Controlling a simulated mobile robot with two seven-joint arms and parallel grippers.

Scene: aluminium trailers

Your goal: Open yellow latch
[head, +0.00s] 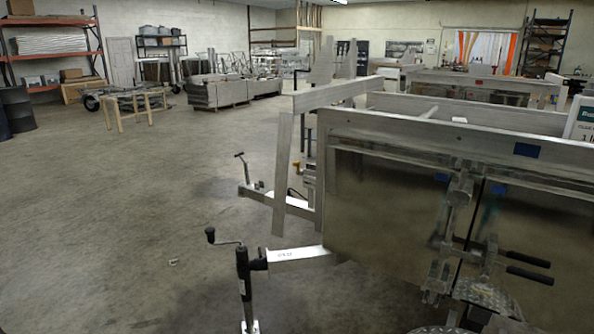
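A small yellow-orange part (297,167) shows near the middle of the head view, beside the upright post at the left end of the aluminium trailer (420,132). It may be the yellow latch, but it is too small to tell its shape or whether it is open or shut. The trailer's near side has metal latch hardware (455,200) with black-gripped handles (525,255), none of it yellow. Neither of my grippers shows in the head view.
A jack with a crank (243,270) stands on the floor at the trailer's front left, on a short metal arm (300,256). Another crank jack (245,180) stands behind it. The concrete floor (120,220) to the left is clear. Shelves (50,45) line the back.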

